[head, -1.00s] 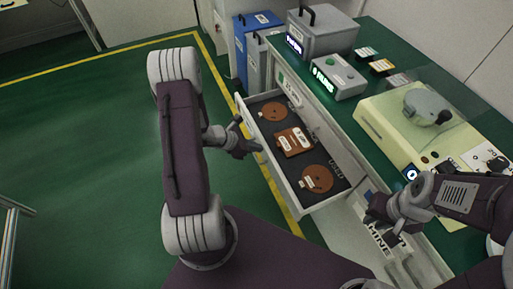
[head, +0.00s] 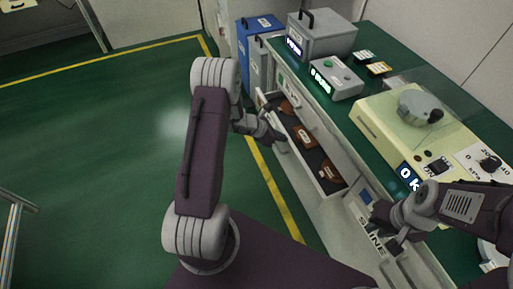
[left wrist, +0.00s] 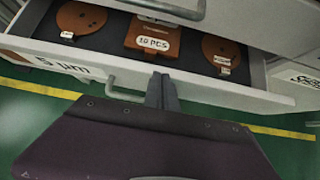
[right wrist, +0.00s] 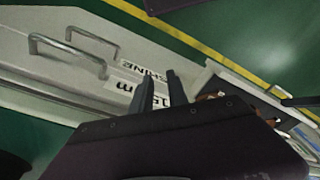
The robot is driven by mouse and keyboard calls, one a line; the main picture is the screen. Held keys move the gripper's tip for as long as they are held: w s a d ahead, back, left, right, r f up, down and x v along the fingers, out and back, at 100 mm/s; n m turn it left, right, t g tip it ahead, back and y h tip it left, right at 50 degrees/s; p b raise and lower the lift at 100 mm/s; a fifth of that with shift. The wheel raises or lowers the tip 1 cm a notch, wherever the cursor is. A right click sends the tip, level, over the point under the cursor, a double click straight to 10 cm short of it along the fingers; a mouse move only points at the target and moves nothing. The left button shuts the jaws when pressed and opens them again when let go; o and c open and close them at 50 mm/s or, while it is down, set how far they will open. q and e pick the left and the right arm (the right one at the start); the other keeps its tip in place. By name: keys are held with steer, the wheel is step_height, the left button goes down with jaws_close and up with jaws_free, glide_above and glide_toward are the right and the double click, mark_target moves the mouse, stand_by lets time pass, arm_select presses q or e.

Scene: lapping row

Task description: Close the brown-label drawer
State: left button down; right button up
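The open drawer (head: 330,186) is partly pulled out of the bench front and holds brown discs and a brown block. In the left wrist view its pale front (left wrist: 220,95) carries a brown patch and a "5 µm" label at the left, plus a bar handle (left wrist: 125,88). My left gripper (head: 276,138) is at the drawer's front; its fingers (left wrist: 162,92) are together, beside the handle and holding nothing visible. Whether they touch the front is unclear. My right gripper (head: 384,222) is near the lower bench front; its fingers (right wrist: 160,90) are apart and empty.
The green bench top (head: 350,100) carries a grey box (head: 322,36), a green-lit unit (head: 336,78) and a cream machine (head: 410,125). Other handled drawer fronts (right wrist: 75,50) show in the right wrist view. A blue container (head: 258,28) stands behind. Floor left is clear.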

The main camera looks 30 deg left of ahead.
arm_select(q)
steer(key=w+d, duration=0.4)
steer(key=w, duration=0.1)
steer(key=shift+s+f, duration=0.1)
stand_by(0.4)
